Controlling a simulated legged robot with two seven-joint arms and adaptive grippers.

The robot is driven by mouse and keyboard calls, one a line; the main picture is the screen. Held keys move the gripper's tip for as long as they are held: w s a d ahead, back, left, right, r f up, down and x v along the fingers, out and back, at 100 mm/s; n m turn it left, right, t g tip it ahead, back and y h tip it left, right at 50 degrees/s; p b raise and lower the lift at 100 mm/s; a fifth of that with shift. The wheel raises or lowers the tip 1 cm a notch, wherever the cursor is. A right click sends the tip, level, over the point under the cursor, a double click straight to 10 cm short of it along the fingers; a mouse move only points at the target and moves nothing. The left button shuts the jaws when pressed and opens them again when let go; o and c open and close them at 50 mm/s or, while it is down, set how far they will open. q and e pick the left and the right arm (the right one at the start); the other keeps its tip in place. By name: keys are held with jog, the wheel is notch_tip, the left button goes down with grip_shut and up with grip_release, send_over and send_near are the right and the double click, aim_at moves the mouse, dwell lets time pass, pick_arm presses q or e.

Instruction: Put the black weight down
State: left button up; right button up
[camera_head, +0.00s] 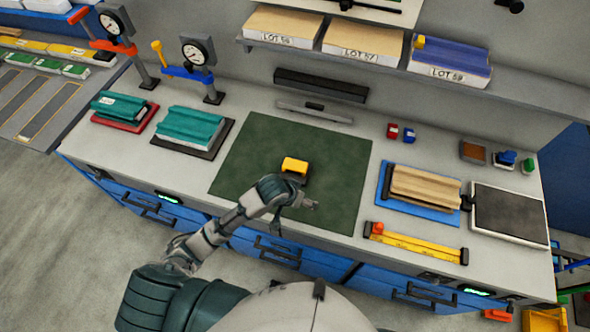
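A small block with a yellow top (295,165) and a dark lower part shows over the green mat (340,155); it may be the black weight, but I cannot tell for sure. My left arm reaches in from the lower left across the bench's front edge. My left gripper (303,198) is over the mat, just in front of the yellow-topped block and overlapping it in the view. The fingers are small and partly hidden by the wrist, so I cannot tell whether they hold the block. My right gripper is not in view.
Teal profiles (192,125) lie left of the mat, with gauge presses behind. To the right are a tan profile on a blue tray (420,203), a yellow bar (415,242) and a dark square plate (510,212). A shelf with lot-labelled panels (362,40) hangs above. Much of the mat is clear.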

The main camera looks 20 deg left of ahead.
pick_arm(q)
jog(key=w+a+r+y, duration=0.1)
jog(key=w+a+r, duration=0.1)
jog(key=w+r, duration=0.35)
jog(key=n+y, duration=0.2)
send_near(295, 164)
jog(key=x, duration=0.5)
jog(key=shift+a+f, duration=0.15)
jog(key=shift+f, duration=0.05)
jog(key=shift+d+p+x, duration=0.2)
jog(key=shift+p+x, duration=0.15)
jog(key=shift+x, duration=2.45)
jog(key=shift+s, duration=0.15)
jog(key=c, duration=1.5)
jog(key=shift+r, duration=0.2)
jog(key=shift+c, duration=0.2)
